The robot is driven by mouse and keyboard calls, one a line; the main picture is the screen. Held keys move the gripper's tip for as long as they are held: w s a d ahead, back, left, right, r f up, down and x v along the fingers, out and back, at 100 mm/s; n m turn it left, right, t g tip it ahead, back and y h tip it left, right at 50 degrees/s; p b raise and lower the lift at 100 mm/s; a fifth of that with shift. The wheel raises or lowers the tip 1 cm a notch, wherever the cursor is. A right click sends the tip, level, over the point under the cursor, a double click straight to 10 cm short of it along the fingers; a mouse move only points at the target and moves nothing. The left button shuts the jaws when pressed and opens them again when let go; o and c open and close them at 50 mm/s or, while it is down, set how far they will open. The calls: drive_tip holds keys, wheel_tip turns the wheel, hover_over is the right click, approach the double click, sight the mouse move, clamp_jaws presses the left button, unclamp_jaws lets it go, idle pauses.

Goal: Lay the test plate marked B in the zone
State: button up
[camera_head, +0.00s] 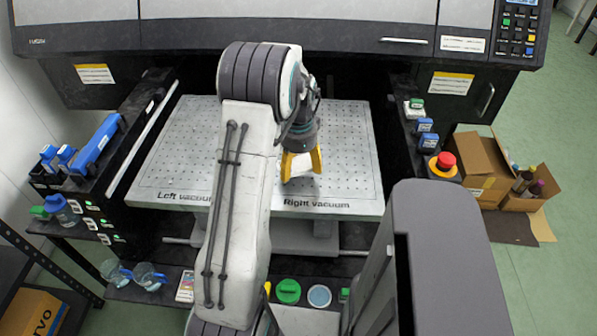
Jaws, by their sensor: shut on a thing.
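My gripper (301,174) has yellow fingers and is over the right part of the perforated bed, above the "Right vacuum" label. It is shut on a small white plate (301,163), which shows between the fingers. No letter can be read on the plate, and I cannot tell whether it touches the bed. The perforated bed (180,150) is light grey, with "Left vacuum" and "Right vacuum" printed along its front edge. My arm hides the middle of the bed. No separately marked zone can be made out.
A printer body (330,35) overhangs the bed's back. Left are a blue tool (98,140) and bottles; right are several small bottles and a red emergency button (446,161). A green lid (288,291) sits on the lower shelf. The bed's left part is clear.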

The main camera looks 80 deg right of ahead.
sight(299, 180)
drive_tip(key=shift+f+p, duration=1.6)
drive_tip(key=shift+f, duration=0.15)
drive_tip(key=o, duration=1.2)
drive_tip(key=shift+r, duration=0.1)
